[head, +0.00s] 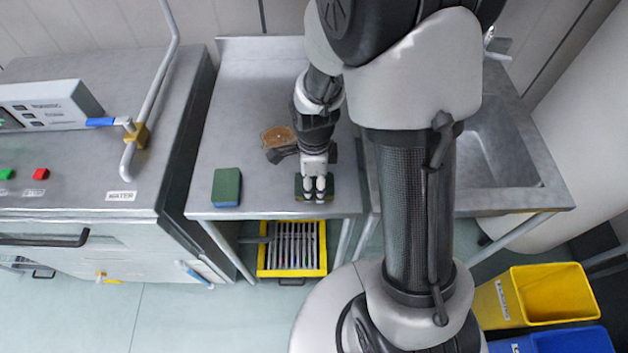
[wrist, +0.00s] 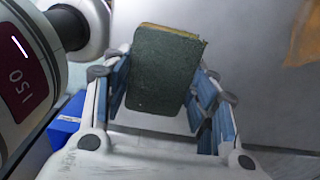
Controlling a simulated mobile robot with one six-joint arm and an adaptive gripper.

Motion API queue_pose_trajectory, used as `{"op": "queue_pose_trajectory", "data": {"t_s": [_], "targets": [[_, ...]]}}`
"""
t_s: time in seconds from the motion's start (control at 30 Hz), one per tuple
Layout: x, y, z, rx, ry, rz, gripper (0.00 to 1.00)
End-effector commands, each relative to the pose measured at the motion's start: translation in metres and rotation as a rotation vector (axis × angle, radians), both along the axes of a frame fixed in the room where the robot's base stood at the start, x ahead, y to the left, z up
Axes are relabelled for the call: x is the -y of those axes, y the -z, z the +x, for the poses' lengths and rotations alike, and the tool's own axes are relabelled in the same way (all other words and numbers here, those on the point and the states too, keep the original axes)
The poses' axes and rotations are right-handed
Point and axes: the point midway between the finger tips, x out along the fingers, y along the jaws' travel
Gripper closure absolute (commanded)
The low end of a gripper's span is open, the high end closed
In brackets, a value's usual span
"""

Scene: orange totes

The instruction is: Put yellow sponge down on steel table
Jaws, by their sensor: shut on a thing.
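My gripper (head: 314,196) is over the front edge area of the steel table (head: 245,110) in the head view. It is shut on a sponge (head: 299,188) with a dark green face and a yellow layer along its edge. In the wrist view the held sponge (wrist: 160,75) sits between the two blue-padded fingers, green face toward the camera. It is low over the table; I cannot tell whether it touches. A second green sponge (head: 226,188) lies flat on the table to the left, apart from my gripper.
A brownish translucent item (head: 278,136) lies behind my gripper. A yellow-rimmed rack (head: 292,270) is below the table's front edge. A machine (head: 80,150) stands at left, a sink (head: 500,150) at right. Yellow (head: 550,292) and blue bins are at lower right. Table between the sponges is bare.

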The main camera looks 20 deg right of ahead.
Motion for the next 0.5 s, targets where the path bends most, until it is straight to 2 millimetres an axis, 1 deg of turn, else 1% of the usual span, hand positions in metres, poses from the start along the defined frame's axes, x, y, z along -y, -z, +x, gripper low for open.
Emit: {"op": "queue_pose_trajectory", "data": {"t_s": [0.13,0.17,0.43,0.5], "targets": [[0.0000,0.0041,0.0000,0.000,0.000,0.000,0.66],[0.0000,0.0031,0.0001,0.000,0.000,0.000,0.45],[0.0000,0.0025,0.0000,0.000,0.000,0.000,0.27],[0.0000,0.0025,0.0000,0.000,0.000,0.000,0.27]]}}
